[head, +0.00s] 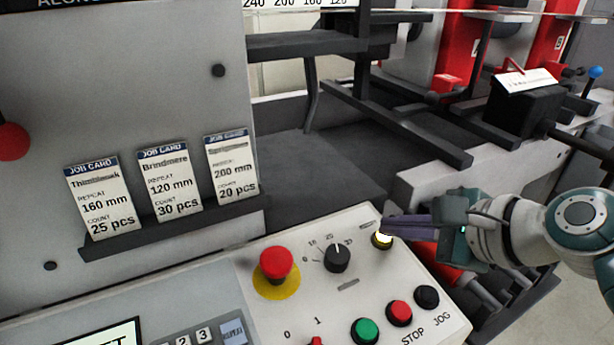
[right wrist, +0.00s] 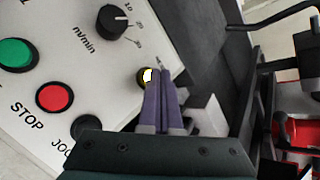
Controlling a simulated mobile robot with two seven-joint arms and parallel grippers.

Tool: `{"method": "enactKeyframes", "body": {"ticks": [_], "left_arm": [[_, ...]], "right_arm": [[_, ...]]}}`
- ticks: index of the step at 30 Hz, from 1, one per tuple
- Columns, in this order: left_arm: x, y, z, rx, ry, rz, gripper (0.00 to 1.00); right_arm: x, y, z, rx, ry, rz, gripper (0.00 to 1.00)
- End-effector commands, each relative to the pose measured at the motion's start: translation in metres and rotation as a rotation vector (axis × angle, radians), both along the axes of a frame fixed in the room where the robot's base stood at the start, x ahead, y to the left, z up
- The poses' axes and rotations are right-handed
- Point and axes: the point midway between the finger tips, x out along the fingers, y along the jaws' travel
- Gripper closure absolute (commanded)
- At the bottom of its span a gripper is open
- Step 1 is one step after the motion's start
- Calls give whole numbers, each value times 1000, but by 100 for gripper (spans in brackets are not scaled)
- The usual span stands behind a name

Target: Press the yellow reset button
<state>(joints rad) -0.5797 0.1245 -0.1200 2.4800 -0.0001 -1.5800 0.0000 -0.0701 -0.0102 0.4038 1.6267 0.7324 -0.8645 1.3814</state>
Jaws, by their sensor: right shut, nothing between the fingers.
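The yellow reset button (head: 381,240) sits at the upper right corner of the control panel (head: 300,235), with a bright lit-looking cap and a dark ring. It also shows in the right wrist view (right wrist: 147,77), partly covered by my fingers. My right gripper (head: 388,226) is shut and empty, its purple fingers together. In the head view the fingertips are right at the button's upper edge. In the right wrist view the fingertips (right wrist: 160,72) lie just beside the bright cap. I cannot tell whether they touch it. My left gripper is not in view.
Near the button are a black dial (head: 337,258), a red mushroom button on a yellow base (head: 276,263), and green (head: 365,331), red (head: 399,313) and black (head: 427,297) buttons. Job cards (head: 168,183) stand on a ledge at left. Machine rollers and bars lie behind the panel.

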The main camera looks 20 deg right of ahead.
Motion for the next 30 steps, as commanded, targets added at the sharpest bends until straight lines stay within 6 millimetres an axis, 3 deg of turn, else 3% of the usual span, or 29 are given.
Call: {"method": "enactKeyframes", "body": {"ticks": [23,30], "left_arm": [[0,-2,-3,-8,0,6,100],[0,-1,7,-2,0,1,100]], "right_arm": [[1,0,-6,0,1,0,100],[0,0,1,1,2,0,100]]}}
